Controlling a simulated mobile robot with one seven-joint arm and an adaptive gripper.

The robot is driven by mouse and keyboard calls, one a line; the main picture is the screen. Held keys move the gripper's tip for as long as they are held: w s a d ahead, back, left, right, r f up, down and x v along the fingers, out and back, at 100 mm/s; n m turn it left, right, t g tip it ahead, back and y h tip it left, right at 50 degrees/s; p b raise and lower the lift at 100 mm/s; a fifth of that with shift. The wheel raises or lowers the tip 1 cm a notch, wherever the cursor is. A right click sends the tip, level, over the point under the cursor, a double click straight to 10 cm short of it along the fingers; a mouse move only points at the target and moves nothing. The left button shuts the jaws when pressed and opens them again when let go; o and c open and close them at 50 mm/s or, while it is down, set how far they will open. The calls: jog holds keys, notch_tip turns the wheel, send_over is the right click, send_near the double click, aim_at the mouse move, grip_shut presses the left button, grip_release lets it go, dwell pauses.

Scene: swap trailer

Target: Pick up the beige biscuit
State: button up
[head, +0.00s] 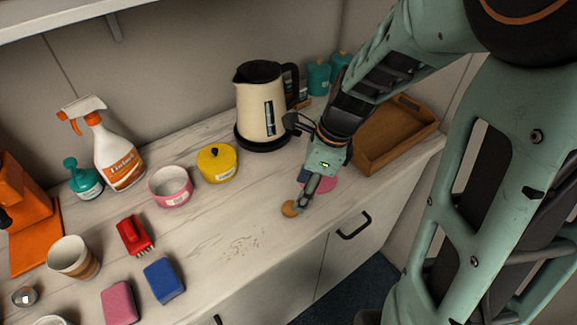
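The beige biscuit (289,208) shows as a small round tan-brown piece near the counter's front edge, to the right of some crumbs. My gripper (302,201) reaches down from the upper right, with its fingertips right at the biscuit's right side. One finger shows clearly and the other is mostly hidden, so I cannot tell whether the fingers are closed on the biscuit. I also cannot tell whether the biscuit touches the counter (215,215).
A pink item (324,184) lies partly hidden behind my gripper. A cream kettle (261,107), a yellow pot (217,162) and a wooden tray (397,133) stand farther back. Crumbs (241,243) lie left of the biscuit. A blue sponge (164,281) and red brush (134,235) are farther left.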

jog(key=x, duration=0.4)
jog(key=shift+s+a+f, duration=0.1)
jog(key=shift+s+a, duration=0.25)
jog(key=shift+a+f, duration=0.15)
jog(key=shift+f, duration=0.35)
jog(key=shift+c, duration=0.6)
jog(key=shift+w, duration=0.1)
jog(key=c, duration=0.8)
